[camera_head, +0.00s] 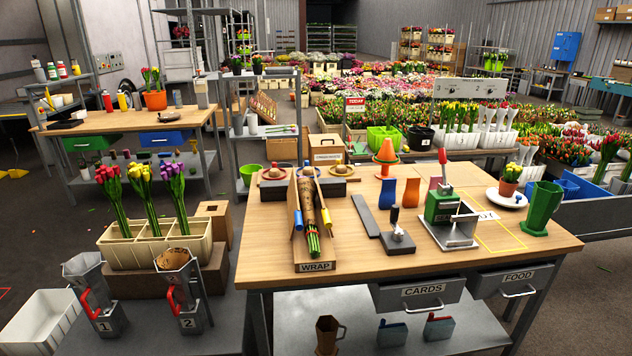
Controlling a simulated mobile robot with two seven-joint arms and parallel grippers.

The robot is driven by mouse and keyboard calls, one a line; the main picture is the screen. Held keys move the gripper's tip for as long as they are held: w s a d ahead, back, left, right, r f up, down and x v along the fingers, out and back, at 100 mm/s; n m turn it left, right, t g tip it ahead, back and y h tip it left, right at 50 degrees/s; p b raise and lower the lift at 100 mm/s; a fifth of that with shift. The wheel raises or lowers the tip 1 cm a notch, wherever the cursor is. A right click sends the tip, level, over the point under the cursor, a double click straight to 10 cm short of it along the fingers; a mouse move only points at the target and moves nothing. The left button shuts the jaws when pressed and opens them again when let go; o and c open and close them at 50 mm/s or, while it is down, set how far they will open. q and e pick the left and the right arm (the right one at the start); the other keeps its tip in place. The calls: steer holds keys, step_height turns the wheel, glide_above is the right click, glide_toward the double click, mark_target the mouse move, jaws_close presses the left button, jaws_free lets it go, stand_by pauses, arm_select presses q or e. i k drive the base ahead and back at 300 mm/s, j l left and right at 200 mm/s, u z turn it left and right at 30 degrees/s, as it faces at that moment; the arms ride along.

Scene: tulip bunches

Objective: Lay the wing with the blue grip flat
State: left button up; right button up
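The wooden wrap stand (314,266), labelled WRAP, stands on the left part of the wooden table. A bunch with green stems, rolled in brown patterned paper (308,200), lies in it. The wing with the blue grip (298,220) is at the stand's left side and is tilted up beside the bunch. A second wing, with a yellow grip (326,217), is at the right side and also looks raised. Neither of my grippers is in view.
A grey flat bar (365,215) and a stamp on a grey base (398,240) lie right of the stand. A green press (441,207) and a green pitcher (541,208) stand farther right. Tulip bunches stand in a cream crate (150,252) at the left. The table's front left is clear.

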mark_target(293, 206)
steer(key=i+j+z, duration=0.15)
steer(key=j+z, duration=0.3)
steer(key=j, duration=0.55)
steer(key=j+z, duration=0.4)
steer(key=j, duration=0.55)
steer(key=i+j, duration=0.05)
